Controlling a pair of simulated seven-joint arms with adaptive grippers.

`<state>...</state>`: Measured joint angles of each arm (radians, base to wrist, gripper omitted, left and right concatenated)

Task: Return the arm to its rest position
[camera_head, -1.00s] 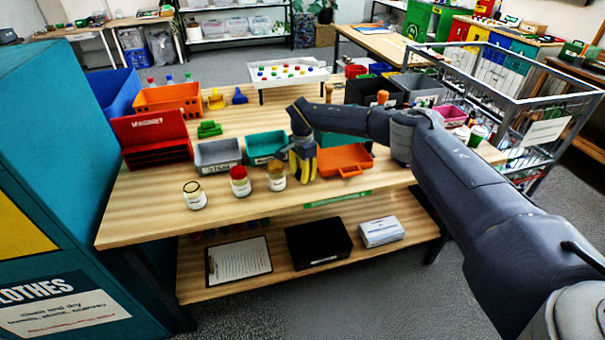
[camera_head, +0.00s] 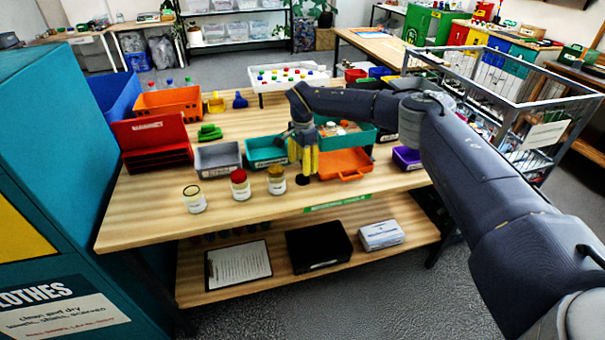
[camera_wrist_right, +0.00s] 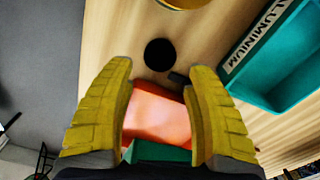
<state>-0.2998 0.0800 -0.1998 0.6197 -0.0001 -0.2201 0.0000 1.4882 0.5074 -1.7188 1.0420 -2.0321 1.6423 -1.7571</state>
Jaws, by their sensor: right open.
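My right arm reaches in from the right of the head view. Its yellow-fingered gripper (camera_head: 303,172) hangs pointing down over the wooden table (camera_head: 140,218), just right of a jar with a tan top (camera_head: 276,182). In the right wrist view the two fingers of the gripper (camera_wrist_right: 163,68) stand wide apart with nothing held between them. A black disc (camera_wrist_right: 158,55) lies on the table beyond the fingertips. An orange tray (camera_wrist_right: 155,115) shows between the fingers, lower down. My left gripper is not in view.
A red-topped jar (camera_head: 240,185) and a pale jar (camera_head: 194,199) stand along the front. A teal bin (camera_head: 265,152), a grey bin (camera_head: 217,158) and an orange tray (camera_head: 346,163) are close by. A wire cart (camera_head: 515,105) stands right. The table's front strip is mostly clear.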

